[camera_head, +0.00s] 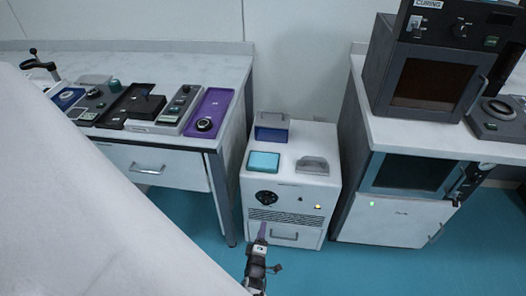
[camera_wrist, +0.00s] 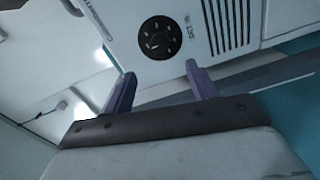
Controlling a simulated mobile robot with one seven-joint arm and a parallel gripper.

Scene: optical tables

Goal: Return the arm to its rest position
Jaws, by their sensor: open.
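My gripper (camera_head: 260,236) is low in the middle of the head view, in front of the small white cabinet (camera_head: 290,193). In the wrist view my gripper (camera_wrist: 158,88) shows two purple fingers spread apart with nothing between them. The cabinet's front, with a black round dial (camera_wrist: 160,38) and dark vent slots, lies beyond the fingertips. I cannot tell the exact gap between fingers and cabinet. A large pale surface, likely part of my arm, covers the lower left of the head view.
Left stands a bench (camera_head: 215,62) with several instruments and a purple tray (camera_head: 209,112). The cabinet top holds a teal-lidded box (camera_head: 263,161) and a grey holder (camera_head: 312,165). Right is a bench with a curing oven (camera_head: 432,84). Teal floor (camera_head: 330,270) is clear at the lower right.

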